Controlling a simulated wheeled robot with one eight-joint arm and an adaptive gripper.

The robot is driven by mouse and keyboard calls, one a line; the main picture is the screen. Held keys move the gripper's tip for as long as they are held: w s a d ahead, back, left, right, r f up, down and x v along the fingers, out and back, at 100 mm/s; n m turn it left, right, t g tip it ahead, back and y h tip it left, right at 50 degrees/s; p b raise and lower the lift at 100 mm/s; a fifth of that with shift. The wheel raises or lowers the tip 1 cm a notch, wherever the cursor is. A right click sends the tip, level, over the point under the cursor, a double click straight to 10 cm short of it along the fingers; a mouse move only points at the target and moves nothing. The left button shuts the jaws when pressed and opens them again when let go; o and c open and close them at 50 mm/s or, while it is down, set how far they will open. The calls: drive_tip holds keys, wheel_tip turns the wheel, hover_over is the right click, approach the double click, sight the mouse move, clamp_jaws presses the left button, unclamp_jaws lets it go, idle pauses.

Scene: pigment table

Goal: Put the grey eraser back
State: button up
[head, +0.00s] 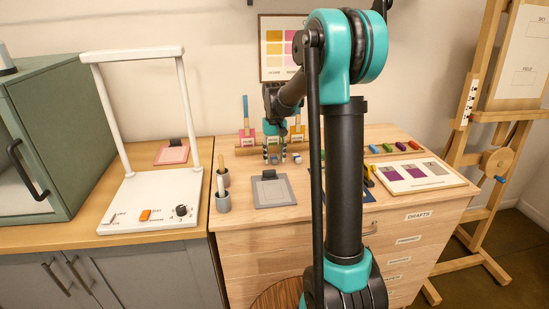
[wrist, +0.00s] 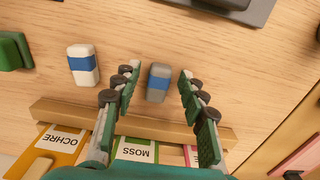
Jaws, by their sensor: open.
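The grey eraser (wrist: 158,83), with a blue band, lies on the wooden desk top between my open fingers in the wrist view. My gripper (wrist: 157,82) has one finger on each side of it, with a visible gap on both sides. In the head view my gripper (head: 274,158) is low over the desk in front of the label rack, and its fingers mostly hide the grey eraser. A white eraser (wrist: 83,64) with a blue band lies to the left in the wrist view, outside the fingers.
A wooden ledge (wrist: 60,110) with OCHRE and MOSS cards (wrist: 137,149) runs close by the fingers. A green block (wrist: 13,50) lies beyond the white eraser.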

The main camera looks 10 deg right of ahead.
sight(274, 159)
wheel_tip(274, 159, up, 12)
idle(0.4)
drive_tip(key=shift+o, duration=0.3)
drive_tip(key=shift+f, duration=0.1)
